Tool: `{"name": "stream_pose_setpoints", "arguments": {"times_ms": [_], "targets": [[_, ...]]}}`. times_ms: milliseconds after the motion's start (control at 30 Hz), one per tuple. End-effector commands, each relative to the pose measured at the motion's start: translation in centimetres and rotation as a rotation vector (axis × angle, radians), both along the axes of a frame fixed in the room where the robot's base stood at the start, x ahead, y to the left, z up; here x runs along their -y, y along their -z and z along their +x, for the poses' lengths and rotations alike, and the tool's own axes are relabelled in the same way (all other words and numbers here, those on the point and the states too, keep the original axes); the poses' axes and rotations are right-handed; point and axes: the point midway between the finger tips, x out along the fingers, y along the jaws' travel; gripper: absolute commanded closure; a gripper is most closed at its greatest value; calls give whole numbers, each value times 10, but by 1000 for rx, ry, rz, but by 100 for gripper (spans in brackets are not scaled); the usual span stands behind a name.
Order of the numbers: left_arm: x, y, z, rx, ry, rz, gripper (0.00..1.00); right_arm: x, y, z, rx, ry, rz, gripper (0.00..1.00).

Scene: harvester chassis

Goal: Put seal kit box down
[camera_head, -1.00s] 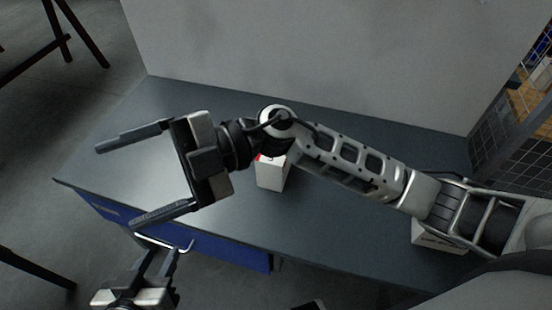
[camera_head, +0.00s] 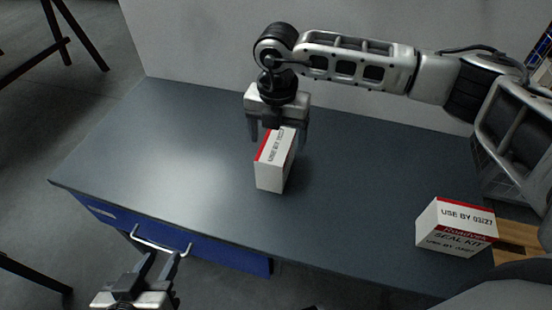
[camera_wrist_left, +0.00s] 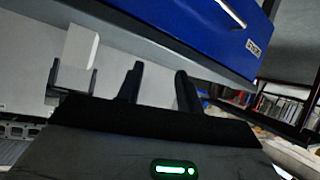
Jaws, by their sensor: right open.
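A white box with a red edge and "USE BY" print (camera_head: 270,175) stands on the dark table in the middle of the head view. My right gripper (camera_head: 277,132) is open at this box's far end, with one finger to each side in the picture; I cannot tell whether they touch it. A second white and red box, marked "SEAL KIT" (camera_head: 455,230), rests near the table's right front. My left gripper (camera_head: 160,266) is low in front of the table, its fingers apart and empty; they also show in the left wrist view (camera_wrist_left: 158,88).
The dark table top (camera_head: 180,150) is clear on the left and between the boxes. A blue drawer (camera_head: 215,246) with a metal handle (camera_head: 160,243) is below its front edge. A grey wall (camera_head: 200,50) stands behind. A wooden surface (camera_head: 515,240) lies at the right.

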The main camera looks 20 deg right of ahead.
Motion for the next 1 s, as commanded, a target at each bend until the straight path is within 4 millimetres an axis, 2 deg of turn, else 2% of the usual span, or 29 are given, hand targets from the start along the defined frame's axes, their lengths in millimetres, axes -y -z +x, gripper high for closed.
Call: {"name": "stream_pose_setpoints", "arguments": {"times_ms": [33,333,600,900,933,1000], "targets": [[1,4,0,-4,2,0,64,-1,10,-1,-3,-1,1,20],[2,8,-1,-14,5,-4,64,-1,34,0,-2,-2,2,20],[3,19,0,-34,10,-4,64,-3,72,1,-1,-2,3,20],[4,20,3,-33,11,-3,64,-3,77,1,0,-2,4,20],[4,19,3,-33,11,-3,64,-3,77,1,0,-2,4,26],[4,19,3,-31,11,-4,64,-3,77,1,0,-2,4,45]]}}
